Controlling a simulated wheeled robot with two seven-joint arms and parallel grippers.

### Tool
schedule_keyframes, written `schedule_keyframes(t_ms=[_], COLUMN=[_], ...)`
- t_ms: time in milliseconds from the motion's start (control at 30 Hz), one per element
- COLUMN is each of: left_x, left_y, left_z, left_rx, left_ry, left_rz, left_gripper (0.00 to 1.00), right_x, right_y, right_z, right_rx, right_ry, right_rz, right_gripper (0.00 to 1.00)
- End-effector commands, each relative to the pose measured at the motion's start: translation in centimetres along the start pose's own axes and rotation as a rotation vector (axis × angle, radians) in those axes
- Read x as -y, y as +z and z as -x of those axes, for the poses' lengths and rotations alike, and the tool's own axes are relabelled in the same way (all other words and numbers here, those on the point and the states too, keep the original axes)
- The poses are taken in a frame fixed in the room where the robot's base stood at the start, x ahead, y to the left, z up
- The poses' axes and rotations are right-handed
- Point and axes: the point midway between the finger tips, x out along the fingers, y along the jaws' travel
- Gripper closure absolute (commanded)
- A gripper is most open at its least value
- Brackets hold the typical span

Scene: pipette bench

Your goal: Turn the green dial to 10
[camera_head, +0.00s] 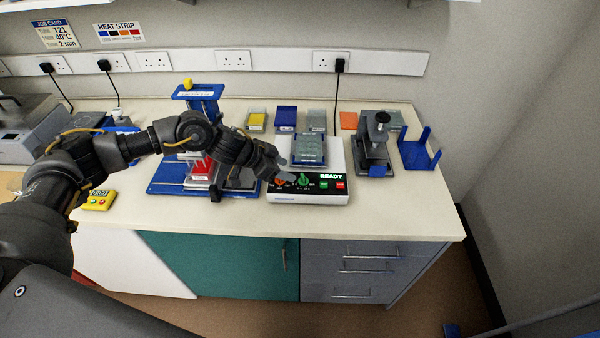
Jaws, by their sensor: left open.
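The green dial (304,180) sits on the black sloped front panel of a white machine (312,199) on the bench. Its scale marks are too small to read. I cannot tell whether a finger touches the dial. My right gripper does not show.
A blue stand (165,187) with a red rack lies under my left arm. A yellow timer (99,200) is at the front left. A dark press (374,150) and a blue holder (420,150) stand right of the machine. Small coloured boxes line the back. The bench's front right is clear.

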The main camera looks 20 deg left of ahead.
Motion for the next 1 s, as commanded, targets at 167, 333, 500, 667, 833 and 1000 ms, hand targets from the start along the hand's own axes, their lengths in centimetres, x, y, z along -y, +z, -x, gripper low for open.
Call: schedule_keyframes(t_ms=[167, 333, 500, 667, 833, 1000], left_x=[-0.1, -0.1, -0.1, -0.1, 0.0, 0.0], left_y=[-0.3, -0.2, -0.1, -0.1, -0.1, -0.1], left_z=[-3.3, -5.8, -7.1, -7.4, -7.4, -7.3], left_rx=[0.000, 0.000, -0.001, -0.001, -0.001, -0.002], left_ry=[0.002, 0.000, 0.000, 0.000, 0.000, -0.001], left_rz=[0.000, 0.000, -0.002, -0.003, -0.002, -0.002], left_gripper=[0.49, 0.49, 0.49, 0.49, 0.52, 0.74], right_x=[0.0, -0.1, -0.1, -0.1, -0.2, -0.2], right_y=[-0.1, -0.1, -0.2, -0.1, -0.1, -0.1], right_z=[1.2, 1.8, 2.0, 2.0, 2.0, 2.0], right_rx=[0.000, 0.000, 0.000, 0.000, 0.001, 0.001], right_ry=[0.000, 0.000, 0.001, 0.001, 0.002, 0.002], right_rz=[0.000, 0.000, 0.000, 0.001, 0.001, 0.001], right_gripper=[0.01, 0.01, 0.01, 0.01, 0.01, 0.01])
